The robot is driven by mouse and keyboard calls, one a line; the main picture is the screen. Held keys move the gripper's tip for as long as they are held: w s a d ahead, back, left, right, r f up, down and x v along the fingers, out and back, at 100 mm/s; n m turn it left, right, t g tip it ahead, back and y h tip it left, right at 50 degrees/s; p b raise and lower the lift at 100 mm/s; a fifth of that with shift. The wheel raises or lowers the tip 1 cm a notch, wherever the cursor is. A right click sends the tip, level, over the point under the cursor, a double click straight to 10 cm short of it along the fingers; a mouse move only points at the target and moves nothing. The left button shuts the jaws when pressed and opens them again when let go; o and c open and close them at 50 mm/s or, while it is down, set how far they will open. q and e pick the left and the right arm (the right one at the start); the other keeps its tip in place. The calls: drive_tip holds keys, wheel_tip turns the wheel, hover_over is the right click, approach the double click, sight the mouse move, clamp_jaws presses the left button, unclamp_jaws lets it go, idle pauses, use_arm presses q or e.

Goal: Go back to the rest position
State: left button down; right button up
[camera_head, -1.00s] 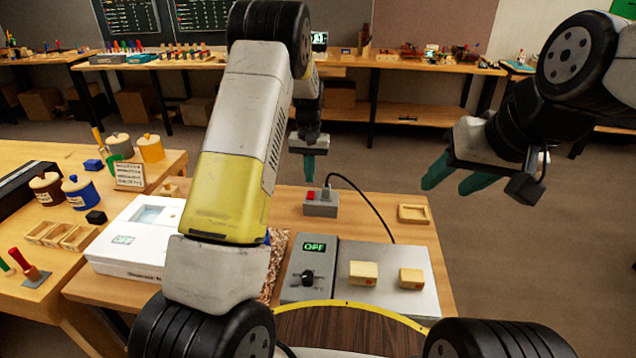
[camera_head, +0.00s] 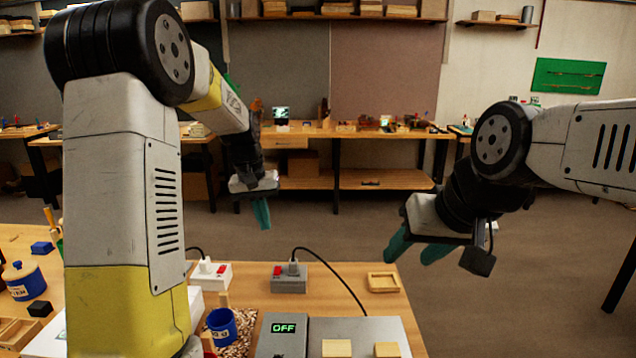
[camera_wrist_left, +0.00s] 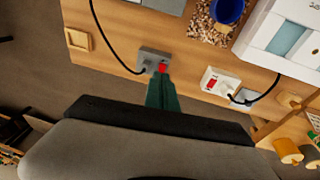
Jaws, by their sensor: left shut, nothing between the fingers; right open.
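My left gripper (camera_head: 262,214) hangs over the far side of the bench in the head view, its green fingers together and pointing down. In the left wrist view its closed fingers (camera_wrist_left: 162,92) show in front of a grey switch box (camera_wrist_left: 153,60) with a red switch, with nothing between them. My right gripper (camera_head: 416,250) is at the right, clear of the bench, its green fingers apart and empty. My left arm covers much of the left part of the head view.
The bench (camera_head: 345,275) bears a grey switch box (camera_head: 290,277), a white switch box (camera_head: 211,274), a small wooden tray (camera_head: 382,282), a blue cup (camera_head: 221,326) and a grey unit reading OFF (camera_head: 283,335). A black cable (camera_head: 335,275) runs from the grey box. Floor is free beyond the bench.

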use_arm(q)
drive_tip(key=s+r+t+h, duration=0.1)
drive_tip(key=s+r, duration=0.4)
drive_tip(key=s, duration=0.3)
drive_tip(key=s+r+t, duration=0.1)
drive_tip(key=s+r, duration=0.4)
drive_tip(key=s, duration=0.2)
drive_tip(key=s+t, duration=0.2)
drive_tip(key=s, duration=1)
drive_tip(key=shift+d+f+m, duration=0.2)
drive_tip(key=shift+f+m, duration=0.1)
drive_tip(key=shift+m, duration=0.1)
